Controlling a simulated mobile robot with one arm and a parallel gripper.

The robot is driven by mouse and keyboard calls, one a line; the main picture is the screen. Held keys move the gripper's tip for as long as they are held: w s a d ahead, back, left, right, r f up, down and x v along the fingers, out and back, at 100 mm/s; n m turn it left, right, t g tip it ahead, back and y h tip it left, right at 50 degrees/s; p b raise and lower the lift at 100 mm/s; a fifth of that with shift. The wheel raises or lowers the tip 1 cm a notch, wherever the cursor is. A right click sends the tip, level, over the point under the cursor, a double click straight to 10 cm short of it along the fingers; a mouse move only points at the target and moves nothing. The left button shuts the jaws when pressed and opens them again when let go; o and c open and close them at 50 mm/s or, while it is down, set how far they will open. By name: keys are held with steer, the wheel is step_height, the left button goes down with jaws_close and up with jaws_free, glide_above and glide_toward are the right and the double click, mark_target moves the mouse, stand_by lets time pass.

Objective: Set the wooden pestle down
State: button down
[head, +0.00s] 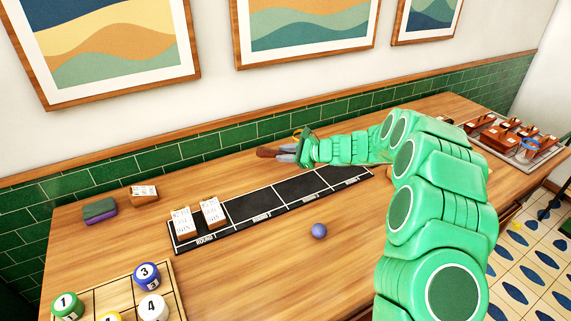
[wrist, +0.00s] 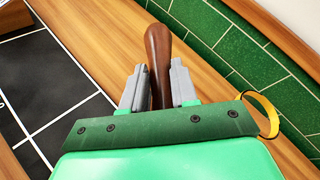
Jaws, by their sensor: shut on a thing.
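The wooden pestle (wrist: 157,56) is dark brown, and its rounded end sticks out beyond my fingers in the wrist view. My gripper (wrist: 157,88) is shut on it, with one grey finger on each side. In the head view the pestle (head: 266,152) shows at the tip of my gripper (head: 283,153), near the back of the wooden table, behind the black mat. The rest of the pestle is hidden by my gripper. I cannot tell whether it touches the table top.
A black mat with white lines (head: 290,190) holds two white cards at its left end. A blue ball (head: 319,231) lies in front of it. A wooden tray of numbered pieces (head: 95,303) is front left. A green tiled wall (head: 230,134) runs behind.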

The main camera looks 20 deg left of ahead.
step_height(320, 180, up, 3)
steer(key=shift+r, duration=0.3)
steer(key=shift+s+a+r+n+g+h, duration=0.2)
steer(key=shift+a+n+g+h, duration=0.1)
steer(key=shift+a+n+g, duration=0.3)
steer(key=a+n+g+h, duration=0.1)
steer(key=n+g+h, duration=0.1)
steer(key=r+n+t+h, duration=0.1)
steer(key=n+t+h, duration=0.1)
steer(key=n+h, duration=0.95)
glide_above(258, 152)
steer(key=shift+s+d+n+y, duration=0.4)
steer(key=shift+n+y, duration=0.25)
steer(key=shift+y, duration=0.2)
step_height(258, 152, up, 4)
steer(key=w+a+n+t, duration=0.1)
steer(key=a+n+t, duration=0.2)
step_height(258, 152, down, 7)
steer(key=shift+m, duration=0.3)
steer(key=shift+d+f, duration=0.1)
steer(key=shift+f, duration=0.5)
